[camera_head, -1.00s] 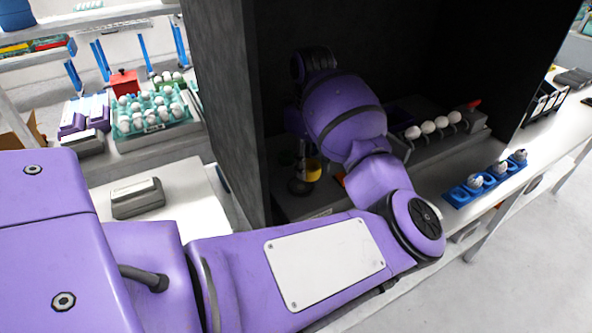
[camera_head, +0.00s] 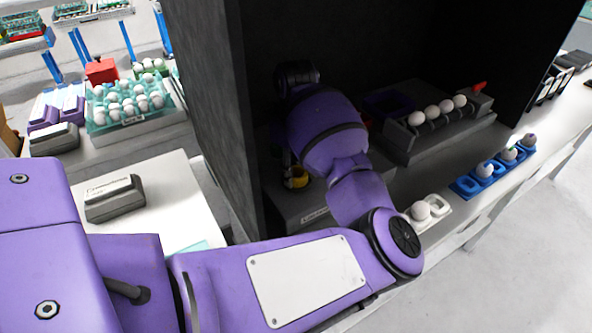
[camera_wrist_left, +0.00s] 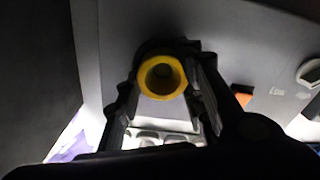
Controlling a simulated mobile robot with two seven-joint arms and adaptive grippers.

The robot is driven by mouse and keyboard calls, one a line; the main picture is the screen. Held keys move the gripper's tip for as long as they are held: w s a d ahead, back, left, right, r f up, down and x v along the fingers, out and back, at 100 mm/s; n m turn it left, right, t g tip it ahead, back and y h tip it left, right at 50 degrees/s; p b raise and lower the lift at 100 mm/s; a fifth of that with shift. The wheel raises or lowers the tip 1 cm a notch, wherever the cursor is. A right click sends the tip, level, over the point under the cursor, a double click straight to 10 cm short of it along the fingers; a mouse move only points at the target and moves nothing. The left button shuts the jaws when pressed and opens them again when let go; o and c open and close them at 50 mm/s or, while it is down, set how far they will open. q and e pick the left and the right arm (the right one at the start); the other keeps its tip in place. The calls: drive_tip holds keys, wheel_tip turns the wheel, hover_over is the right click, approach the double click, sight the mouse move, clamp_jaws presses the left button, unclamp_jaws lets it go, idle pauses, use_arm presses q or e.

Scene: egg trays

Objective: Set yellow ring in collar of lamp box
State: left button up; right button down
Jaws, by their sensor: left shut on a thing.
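The yellow ring (camera_head: 298,178) is small and sits low in the dark booth, at the tips of my left gripper (camera_head: 289,168). In the left wrist view the yellow ring (camera_wrist_left: 178,78) shows its round hole towards the camera, and the fingers (camera_wrist_left: 163,88) are shut on it. The lamp box (camera_head: 306,210) is a grey box with a label on its front, below the ring. Its collar is hidden or too dark to make out, so I cannot tell whether the ring touches it. My right gripper is out of view.
The dark booth's left wall (camera_head: 205,110) stands close beside my left arm. A grey rack (camera_head: 425,140) with several white eggs is right of the arm. A white tray (camera_head: 438,204) and a blue tray (camera_head: 466,186) hold eggs at the front edge.

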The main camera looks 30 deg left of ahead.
use_arm(q)
drive_tip(key=shift+w+f, duration=0.1)
drive_tip(key=shift+f, duration=0.2)
drive_tip(key=shift+s+f, duration=0.25)
drive_tip(key=shift+f, duration=0.2)
drive_tip(key=o, duration=1.1)
drive_tip(key=shift+f, duration=0.25)
wheel_tip(320, 180, up, 14)
drive_tip(key=shift+w, duration=0.2)
drive_tip(key=shift+a, duration=0.1)
